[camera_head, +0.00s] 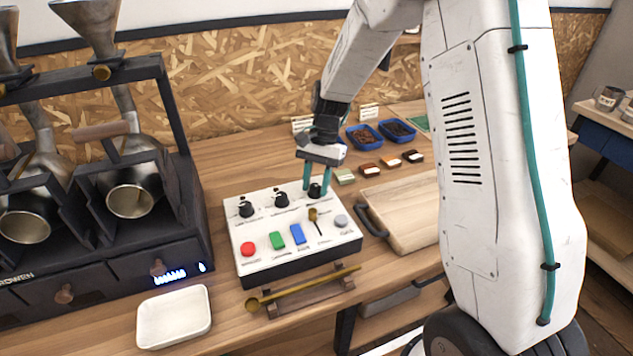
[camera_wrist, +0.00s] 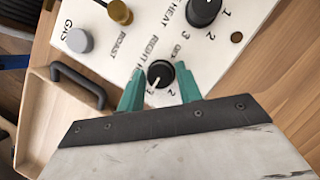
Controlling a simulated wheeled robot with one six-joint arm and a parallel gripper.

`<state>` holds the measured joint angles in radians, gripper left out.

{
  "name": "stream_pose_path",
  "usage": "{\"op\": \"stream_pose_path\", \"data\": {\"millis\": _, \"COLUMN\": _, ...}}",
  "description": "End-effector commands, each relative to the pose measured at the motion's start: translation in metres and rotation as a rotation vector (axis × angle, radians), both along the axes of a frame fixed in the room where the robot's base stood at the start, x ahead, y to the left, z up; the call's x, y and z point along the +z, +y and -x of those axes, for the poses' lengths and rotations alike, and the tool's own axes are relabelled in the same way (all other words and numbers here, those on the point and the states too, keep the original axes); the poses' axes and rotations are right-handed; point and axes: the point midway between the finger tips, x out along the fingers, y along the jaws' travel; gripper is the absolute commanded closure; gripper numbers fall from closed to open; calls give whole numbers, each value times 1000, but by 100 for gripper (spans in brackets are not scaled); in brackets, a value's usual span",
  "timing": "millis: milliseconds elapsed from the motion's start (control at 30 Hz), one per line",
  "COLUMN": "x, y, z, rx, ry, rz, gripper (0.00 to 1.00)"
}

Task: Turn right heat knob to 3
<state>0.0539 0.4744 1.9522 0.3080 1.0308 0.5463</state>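The right heat knob (camera_wrist: 161,71) is a black dial on the white control box (camera_head: 243,262). In the wrist view its white pointer slants down-left toward the printed 3, with the 2 to the right of it. My gripper (camera_wrist: 159,80) has two teal fingers, one on each side of the knob, with narrow gaps apparent between fingers and dial. In the head view my gripper (camera_head: 316,182) points down over the same knob (camera_head: 316,190). The finger on the right in the wrist view covers part of the dial's markings.
Two more black knobs, the middle one (camera_head: 282,200) and the left one (camera_head: 246,208), sit along the box's back edge. A wooden tray (camera_head: 402,215) stands right; the roaster (camera_head: 185,225) stands left.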

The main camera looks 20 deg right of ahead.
Motion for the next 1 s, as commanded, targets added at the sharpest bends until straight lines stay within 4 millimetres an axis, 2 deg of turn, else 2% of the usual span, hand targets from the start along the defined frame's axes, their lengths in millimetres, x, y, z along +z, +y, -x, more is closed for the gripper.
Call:
{"op": "stream_pose_path", "data": {"millis": 33, "x": -1, "y": 0, "z": 0, "rx": 0, "ry": 1, "rz": 0, "gripper": 51}}
{"op": "stream_pose_path", "data": {"millis": 67, "x": -1, "y": 0, "z": 0, "rx": 0, "ry": 1, "rz": 0, "gripper": 46}}
{"op": "stream_pose_path", "data": {"millis": 367, "x": 2, "y": -1, "z": 0, "rx": 1, "ry": 0, "rz": 0, "gripper": 46}}
{"op": "stream_pose_path", "data": {"millis": 467, "x": 10, "y": -3, "z": -3, "rx": 1, "ry": -1, "rz": -1, "gripper": 46}}
{"op": "stream_pose_path", "data": {"millis": 800, "x": 61, "y": -18, "z": -18, "rx": 0, "ry": -1, "rz": 0, "gripper": 46}}
{"op": "stream_pose_path", "data": {"millis": 1000, "x": 71, "y": -21, "z": -21, "rx": 0, "ry": 2, "rz": -1, "gripper": 46}}
